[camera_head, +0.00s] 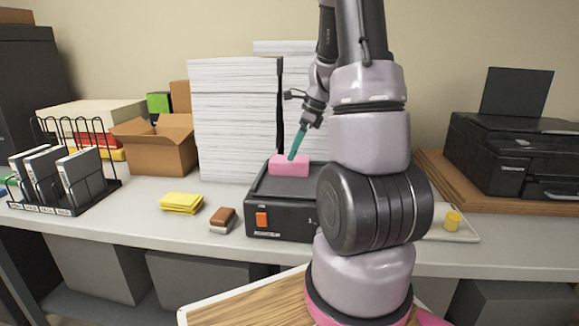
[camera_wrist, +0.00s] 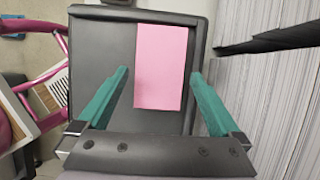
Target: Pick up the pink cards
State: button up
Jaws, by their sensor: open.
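The pink cards (camera_head: 289,166) form a small block lying on top of the black laminator (camera_head: 268,187), towards its back. In the wrist view the pink cards (camera_wrist: 161,67) show as an upright rectangle on the dark top of the laminator (camera_wrist: 105,65). My gripper (camera_head: 293,156) points down at the cards from above in the head view. In the wrist view my gripper (camera_wrist: 160,73) has its two teal fingers apart, one on each side of the cards, with a gap to the left of them. Whether the fingertips touch the laminator's top I cannot tell.
Tall white paper stacks (camera_head: 235,120) stand right behind the laminator. Yellow cards (camera_head: 181,203) and a brown-and-white eraser-like block (camera_head: 223,219) lie to its left. A tray with a yellow piece (camera_head: 453,221) and a black printer (camera_head: 510,150) are at right.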

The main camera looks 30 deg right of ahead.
aim_at(290, 165)
jog(key=shift+x, duration=2.35)
